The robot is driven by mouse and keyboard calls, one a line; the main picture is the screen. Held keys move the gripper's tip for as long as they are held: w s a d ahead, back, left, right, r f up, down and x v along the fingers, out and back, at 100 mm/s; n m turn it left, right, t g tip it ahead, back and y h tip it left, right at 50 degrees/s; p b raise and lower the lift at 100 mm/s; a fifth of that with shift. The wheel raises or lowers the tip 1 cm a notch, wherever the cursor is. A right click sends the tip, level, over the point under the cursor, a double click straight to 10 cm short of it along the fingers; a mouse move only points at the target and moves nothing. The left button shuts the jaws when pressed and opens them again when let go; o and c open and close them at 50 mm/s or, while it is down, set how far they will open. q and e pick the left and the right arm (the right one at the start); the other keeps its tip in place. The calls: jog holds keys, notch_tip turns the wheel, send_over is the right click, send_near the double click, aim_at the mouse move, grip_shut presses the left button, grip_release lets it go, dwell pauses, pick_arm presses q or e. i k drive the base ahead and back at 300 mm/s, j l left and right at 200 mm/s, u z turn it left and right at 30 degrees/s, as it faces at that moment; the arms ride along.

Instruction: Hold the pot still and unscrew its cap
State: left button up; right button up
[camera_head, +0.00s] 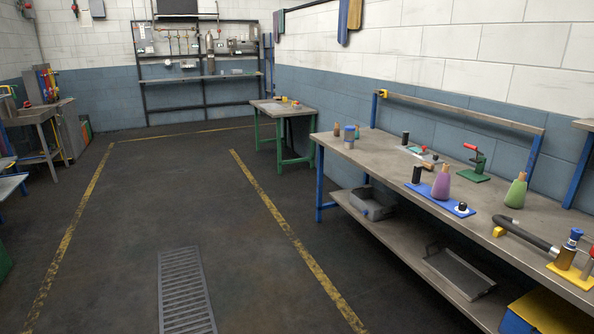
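Neither of my grippers is in view. I cannot tell for certain which vessel is the pot. A brass-coloured cylinder with a blue top (567,254) stands upright on the bench at the right edge. A short jar with a blue band (349,139) stands at the bench's far left end. A green bottle (516,192) with a brown top stands farther right. Nothing holds any of them.
The long bench (385,150) also bears a green stand with a red handle (475,163) and a dark curved hose (525,234). A grey bin (371,204) sits on its lower shelf. A green-legged table (281,112) stands behind. The floor with a drain grate (185,290) is clear.

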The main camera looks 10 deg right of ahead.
aim_at(349, 140)
jog(key=i+z, duration=0.4)
jog(key=i, duration=1.7)
